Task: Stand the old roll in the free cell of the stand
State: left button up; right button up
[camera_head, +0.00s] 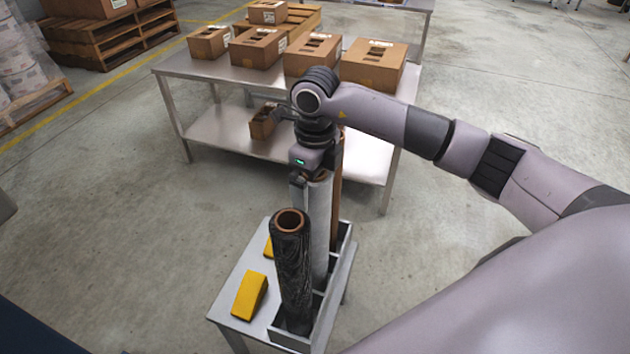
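The stand (289,338) is a low grey tray with walled cells, on a small metal table. A dark, streaked roll (293,265) with a brown core stands in its front cell, leaning slightly. Behind it a pale grey roll (321,225) stands upright; its lower end is partly hidden by the dark roll and cell walls. A brown roll (336,205) stands farther back. The frames do not show which roll is the old one. My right gripper (316,183) points down at the pale roll's top, fingers beside it; whether they press it is unclear. My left gripper is out of view.
A yellow wedge-shaped block (249,296) lies on the small table (229,301) left of the stand, with another yellow piece (268,248) behind. A metal bench (180,66) with several cardboard boxes (373,65) stands beyond.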

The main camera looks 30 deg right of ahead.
notch_tip(320, 180, up, 12)
jog(key=shift+r, duration=0.2)
dwell(0.5)
dwell(0.4)
